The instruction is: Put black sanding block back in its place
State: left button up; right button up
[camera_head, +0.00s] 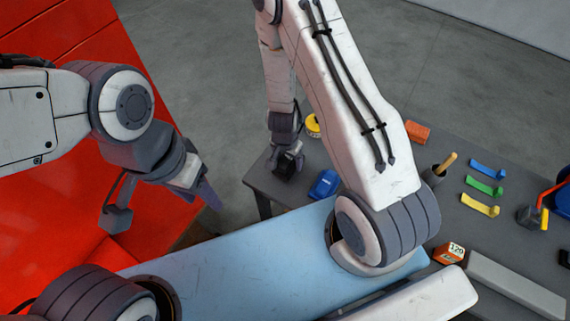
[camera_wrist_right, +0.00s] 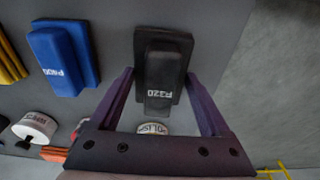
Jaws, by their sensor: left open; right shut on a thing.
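The black sanding block (camera_wrist_right: 163,62), marked P320, sits between the two fingers of my right gripper (camera_wrist_right: 160,98), which is shut on it. In the head view the block (camera_head: 288,164) is at the left end of the dark grey table, with my right gripper (camera_head: 287,150) above it. I cannot tell whether the block touches the table. My left gripper (camera_head: 203,192) is open and empty, off to the left, away from the table. No marked place for the block can be made out.
A blue block (camera_head: 325,183) marked P400 lies beside the black one on the table (camera_head: 262,180). A yellow tin (camera_head: 312,125) is behind. A light blue panel (camera_head: 240,255) lies in front.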

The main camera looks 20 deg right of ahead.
aim_at(286, 161)
notch_tip(286, 161, down, 3)
jog(key=shift+d+r+b, duration=0.1)
jog(key=shift+r+b, duration=0.05)
jog(key=shift+b, duration=0.65)
jog(key=shift+c, duration=0.7)
jog(key=shift+r, duration=0.15)
jog(key=o, duration=1.3)
pick_arm(q)
notch_tip(286, 161, up, 6)
jog(key=p, duration=0.8)
jog(key=shift+d+f, duration=0.15)
jog(key=shift+f, duration=0.1)
pick_arm(e)
jog(key=r, duration=0.8)
jog(key=s+a+r, duration=0.1)
jog(key=r, duration=0.3)
jog(key=shift+a, duration=0.1)
